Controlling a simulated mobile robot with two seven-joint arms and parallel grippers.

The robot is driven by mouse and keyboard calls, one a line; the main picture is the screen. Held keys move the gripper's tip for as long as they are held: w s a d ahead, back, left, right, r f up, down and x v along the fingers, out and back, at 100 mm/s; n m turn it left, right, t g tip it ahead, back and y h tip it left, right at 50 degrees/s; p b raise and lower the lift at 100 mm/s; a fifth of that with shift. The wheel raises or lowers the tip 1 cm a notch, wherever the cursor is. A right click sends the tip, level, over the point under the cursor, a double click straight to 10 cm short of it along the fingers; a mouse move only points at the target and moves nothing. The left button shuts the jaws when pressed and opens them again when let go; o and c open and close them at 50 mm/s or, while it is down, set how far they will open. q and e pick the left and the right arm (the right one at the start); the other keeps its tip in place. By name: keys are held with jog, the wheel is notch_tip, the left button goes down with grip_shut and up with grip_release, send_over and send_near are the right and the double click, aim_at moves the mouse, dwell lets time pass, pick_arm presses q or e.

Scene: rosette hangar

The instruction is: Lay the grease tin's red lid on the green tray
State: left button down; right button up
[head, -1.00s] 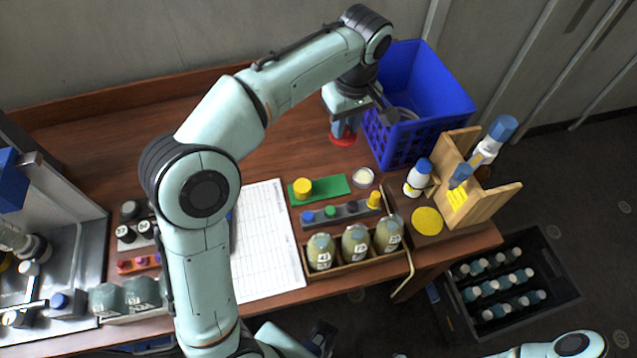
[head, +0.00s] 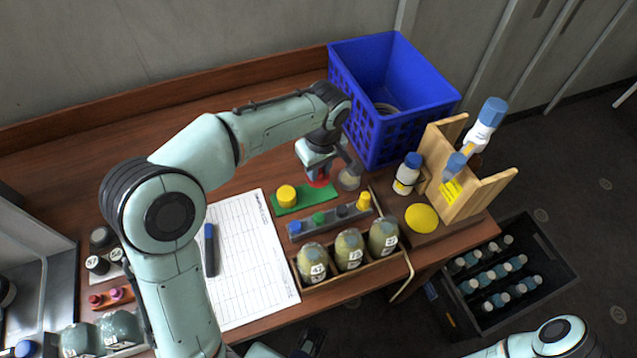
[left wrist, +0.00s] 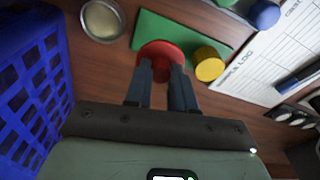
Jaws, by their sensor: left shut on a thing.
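My left gripper (head: 319,170) points down and is shut on the red lid (head: 320,182). In the left wrist view the lid (left wrist: 160,50) sits at the fingertips and covers part of the green tray (left wrist: 187,34). In the head view the lid is at the right end of the green tray (head: 304,203); I cannot tell whether it touches the tray. A yellow round piece (head: 286,195) stands at the tray's left end. The open grease tin (head: 350,180) is just right of the lid. Only part of my right arm shows, without its gripper.
A blue crate (head: 411,123) stands behind and right of the tin. A grey strip (head: 330,221) with several coloured pieces and a wooden box (head: 345,269) of bottles lie in front. A white bottle (head: 407,174) and a wooden rack (head: 469,187) stand right. A paper sheet (head: 249,262) lies left.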

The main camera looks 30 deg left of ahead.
aim_at(319, 178)
pick_arm(q)
jog(key=shift+f+b, duration=0.3)
jog(key=shift+f, duration=2.5)
jog(key=shift+f, duration=0.15)
jog(key=c, duration=1)
grip_release()
jog(key=shift+o, duration=0.2)
jog(key=shift+r, duration=0.2)
jog(key=r, duration=0.4)
jog(key=d+r+p, duration=0.1)
jog(key=r, duration=0.7)
jog(key=shift+s+d+p, duration=0.15)
jog(key=shift+s+p, duration=0.2)
jog(key=shift+p, duration=0.05)
jog(key=shift+f, duration=0.1)
